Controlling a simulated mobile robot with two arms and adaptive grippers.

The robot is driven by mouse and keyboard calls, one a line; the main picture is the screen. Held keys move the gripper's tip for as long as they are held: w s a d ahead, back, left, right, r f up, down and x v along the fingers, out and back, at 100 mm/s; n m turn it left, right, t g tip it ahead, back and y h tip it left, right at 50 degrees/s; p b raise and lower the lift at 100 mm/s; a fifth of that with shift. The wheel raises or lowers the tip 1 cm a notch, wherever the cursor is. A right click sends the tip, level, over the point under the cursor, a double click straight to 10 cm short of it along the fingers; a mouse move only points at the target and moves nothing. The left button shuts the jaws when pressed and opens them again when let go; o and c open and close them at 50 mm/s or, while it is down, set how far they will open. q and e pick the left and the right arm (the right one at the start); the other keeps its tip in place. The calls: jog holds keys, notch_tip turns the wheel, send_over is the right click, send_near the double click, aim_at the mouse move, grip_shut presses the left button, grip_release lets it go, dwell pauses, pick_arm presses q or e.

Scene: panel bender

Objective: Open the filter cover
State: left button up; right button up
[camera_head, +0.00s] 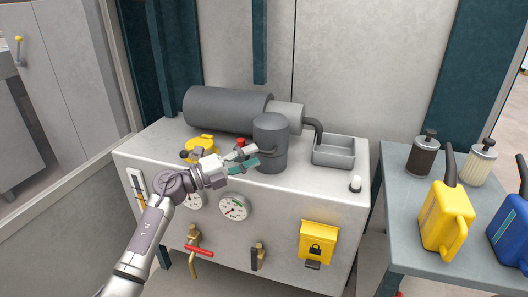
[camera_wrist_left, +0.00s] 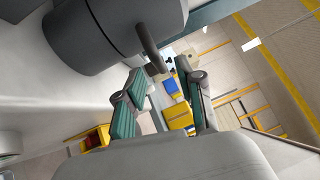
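The filter housing is a dark grey upright cylinder with a wider cap-like cover (camera_head: 270,127) on top, standing on the machine's top. The cover appears seated on the lower cylinder (camera_head: 272,160). In the left wrist view the cover (camera_wrist_left: 115,25) fills the upper left, and a short grey handle bar (camera_wrist_left: 150,48) sticks out from it. My left gripper (camera_head: 250,157) is just left of the housing, with its teal fingers apart. In the left wrist view the bar's end lies near the gap between the fingers (camera_wrist_left: 158,88); contact cannot be told. My right gripper is not in view.
A large grey horizontal cylinder (camera_head: 225,108) lies behind. A grey tray (camera_head: 333,152) sits to the right, and a yellow part (camera_head: 200,142) to the left. Gauges, valves and a yellow lock box (camera_head: 318,241) are on the front. The side table holds filters and a yellow jug (camera_head: 445,222).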

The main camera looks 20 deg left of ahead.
aim_at(263, 152)
pick_arm(q)
jog(key=shift+x, duration=2)
grip_shut()
